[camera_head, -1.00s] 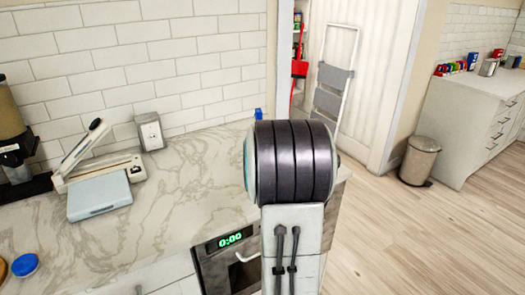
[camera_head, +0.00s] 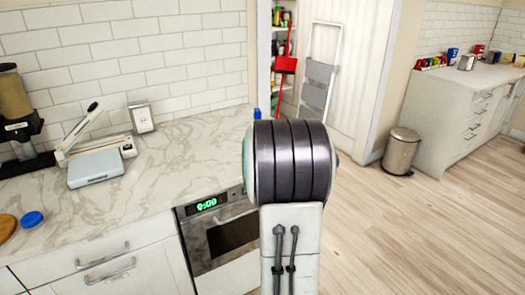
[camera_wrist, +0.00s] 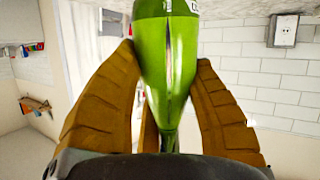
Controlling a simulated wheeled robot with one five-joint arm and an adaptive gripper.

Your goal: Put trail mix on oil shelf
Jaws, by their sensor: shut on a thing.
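Shelves with several items (camera_head: 283,45) show through the doorway at the back. I cannot tell whether oil stands there.
A marble counter (camera_head: 160,185) with an oven (camera_head: 220,232) below fills the left. A red dustpan-like object (camera_head: 286,64) and a stepladder (camera_head: 318,75) stand by the doorway. A metal bin (camera_head: 401,150) is beside the right cabinet (camera_head: 455,115). The wooden floor between is clear.

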